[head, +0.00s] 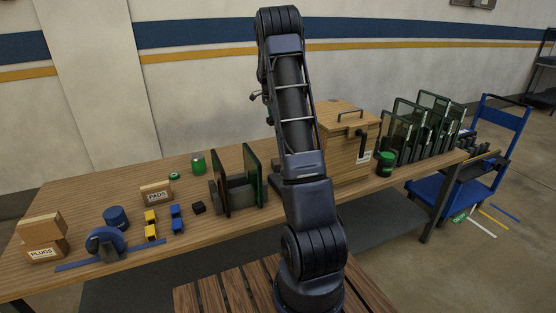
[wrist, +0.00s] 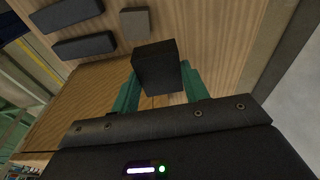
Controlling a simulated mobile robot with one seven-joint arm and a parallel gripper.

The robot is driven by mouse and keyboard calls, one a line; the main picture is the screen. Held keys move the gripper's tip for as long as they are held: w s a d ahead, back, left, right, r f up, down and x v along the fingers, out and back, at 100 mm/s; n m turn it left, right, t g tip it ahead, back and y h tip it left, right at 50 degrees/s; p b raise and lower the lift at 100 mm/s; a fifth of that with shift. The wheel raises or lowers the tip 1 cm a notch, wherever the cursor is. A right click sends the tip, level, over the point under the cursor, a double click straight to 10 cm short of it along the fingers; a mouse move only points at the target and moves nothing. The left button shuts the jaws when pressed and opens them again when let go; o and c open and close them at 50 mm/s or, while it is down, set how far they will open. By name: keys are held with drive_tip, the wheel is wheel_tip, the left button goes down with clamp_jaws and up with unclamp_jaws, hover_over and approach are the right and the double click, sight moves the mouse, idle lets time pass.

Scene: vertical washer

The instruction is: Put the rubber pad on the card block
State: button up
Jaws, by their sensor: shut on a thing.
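My gripper (wrist: 160,88) is shut on a black block, which I take to be the rubber pad (wrist: 155,66). The pad sits between the two teal fingers in the wrist view, with a wood surface beyond it. A small grey block (wrist: 135,22) lies on that wood just past the pad, apart from it in the picture. I cannot tell whether it is the card block. In the head view my arm hides most of the gripper, and the held pad cannot be made out.
Two long dark pieces (wrist: 83,46) lie on the wood in the wrist view. The bench (head: 85,190) carries a PADS box (head: 156,192), a PLUGS box (head: 42,250), a tape dispenser (head: 104,243), green upright panels (head: 252,172), a wooden case (head: 345,145) and a rack (head: 425,120).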

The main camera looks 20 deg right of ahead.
drive_tip(key=s+r, duration=0.1)
drive_tip(key=s, duration=0.5)
drive_tip(key=shift+m, duration=0.3)
drive_tip(key=f, duration=1.9)
drive_tip(key=shift+w+d+f, duration=0.15)
drive_tip(key=shift+w+d, duration=0.05)
drive_tip(key=shift+f, duration=0.15)
drive_tip(key=o, duration=1)
